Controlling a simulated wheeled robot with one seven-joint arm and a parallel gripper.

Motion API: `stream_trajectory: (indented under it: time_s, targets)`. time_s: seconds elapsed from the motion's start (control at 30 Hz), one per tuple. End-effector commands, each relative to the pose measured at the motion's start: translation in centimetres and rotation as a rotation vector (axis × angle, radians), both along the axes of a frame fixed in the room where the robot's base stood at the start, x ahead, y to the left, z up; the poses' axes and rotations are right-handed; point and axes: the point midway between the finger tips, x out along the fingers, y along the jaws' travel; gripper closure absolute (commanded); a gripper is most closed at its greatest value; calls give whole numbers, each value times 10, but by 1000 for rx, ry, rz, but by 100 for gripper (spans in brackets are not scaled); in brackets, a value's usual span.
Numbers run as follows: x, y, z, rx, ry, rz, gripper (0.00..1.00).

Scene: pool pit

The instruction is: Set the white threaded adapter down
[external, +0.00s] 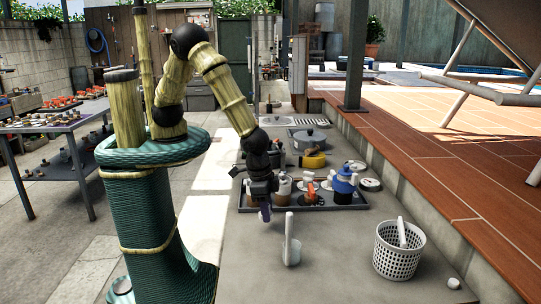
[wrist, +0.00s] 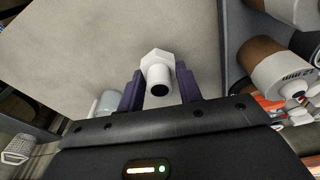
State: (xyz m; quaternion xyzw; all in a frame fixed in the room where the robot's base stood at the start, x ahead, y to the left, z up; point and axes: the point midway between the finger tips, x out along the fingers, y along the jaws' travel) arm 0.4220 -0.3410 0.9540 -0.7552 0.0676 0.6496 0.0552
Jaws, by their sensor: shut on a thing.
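The white threaded adapter (wrist: 157,68) shows in the wrist view, with a hex collar and a dark round opening facing the camera. It sits between the two purple fingers of my gripper (wrist: 160,82), which is shut on it. In the external view my gripper (external: 265,212) hangs pointing down at the front left edge of the dark tray, above the grey counter (external: 335,270). The adapter is not clear in that view. I cannot tell the exact gap beneath it.
The dark tray (external: 320,208) holds several bottles and fittings, including a blue-topped bottle (external: 344,185). A white perforated basket (external: 398,250) and a small white cap (external: 453,283) are at right. Bare counter lies between them.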

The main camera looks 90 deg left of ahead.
Motion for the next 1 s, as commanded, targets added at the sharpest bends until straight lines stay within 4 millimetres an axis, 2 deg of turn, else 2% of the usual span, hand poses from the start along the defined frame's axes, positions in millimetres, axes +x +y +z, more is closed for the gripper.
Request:
stream_trajectory:
  time_s: [0.1,0.33,0.73,0.77,0.8,0.87,1.0]
  targets:
    - [0,0,-5,1,1,1,100]
    - [0,0,-35,1,2,1,100]
    - [0,0,-41,0,0,0,100]
    - [0,0,-41,0,0,0,63]
    - [0,0,-40,0,0,1,55]
    - [0,0,-40,0,0,0,44]
    - [0,0,-40,0,0,0,43]
